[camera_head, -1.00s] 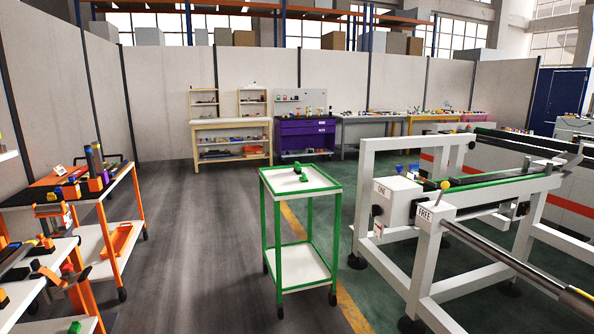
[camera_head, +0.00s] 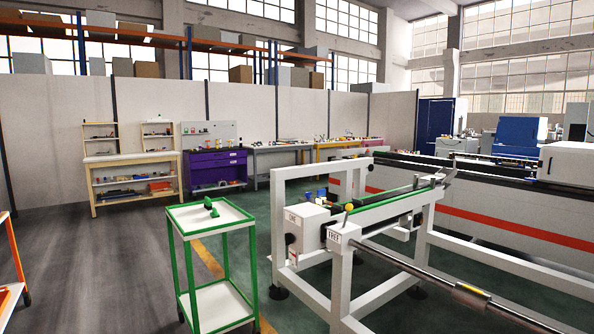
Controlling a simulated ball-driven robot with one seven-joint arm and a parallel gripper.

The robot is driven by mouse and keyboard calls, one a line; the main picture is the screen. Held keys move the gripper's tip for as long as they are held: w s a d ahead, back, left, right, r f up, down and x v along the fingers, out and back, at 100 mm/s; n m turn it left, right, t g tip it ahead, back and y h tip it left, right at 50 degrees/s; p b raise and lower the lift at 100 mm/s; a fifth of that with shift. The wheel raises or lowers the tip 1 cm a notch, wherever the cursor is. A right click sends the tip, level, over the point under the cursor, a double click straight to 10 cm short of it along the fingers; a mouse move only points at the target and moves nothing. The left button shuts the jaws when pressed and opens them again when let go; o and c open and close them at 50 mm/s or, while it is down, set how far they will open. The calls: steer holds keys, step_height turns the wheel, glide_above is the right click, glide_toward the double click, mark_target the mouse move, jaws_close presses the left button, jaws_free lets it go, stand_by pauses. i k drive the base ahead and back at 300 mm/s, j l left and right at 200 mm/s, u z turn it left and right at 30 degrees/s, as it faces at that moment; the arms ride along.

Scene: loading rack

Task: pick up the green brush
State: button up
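A small green object (camera_head: 211,208), which looks like the green brush, lies on the top shelf of a green-framed trolley (camera_head: 190,228) with white shelves. The trolley stands on the floor at the lower left of the middle. The object is small, so its exact shape is hard to tell. My gripper does not show in the head view.
A white frame rack with rails (camera_head: 362,224) stands right of the trolley. An orange trolley (camera_head: 16,262) is cut off at the left edge. Grey floor (camera_head: 90,262) between them is clear. A purple cabinet (camera_head: 217,170) and workbenches stand along the back wall.

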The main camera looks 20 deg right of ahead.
mark_target(207, 203)
steer(key=i+j+u, duration=0.2)
steer(key=i, duration=0.15)
steer(key=i+j+u, duration=0.2)
steer(key=i, duration=0.15)
steer(key=i+u, duration=0.4)
steer(key=i, duration=1.5)
steer(key=i+j+z, duration=0.2)
steer(key=i, duration=0.35)
steer(key=i+j+z, duration=0.1)
steer(key=i+z, duration=0.15)
steer(key=i, duration=0.3)
steer(key=i+j+z, duration=0.2)
steer(key=i, duration=0.3)
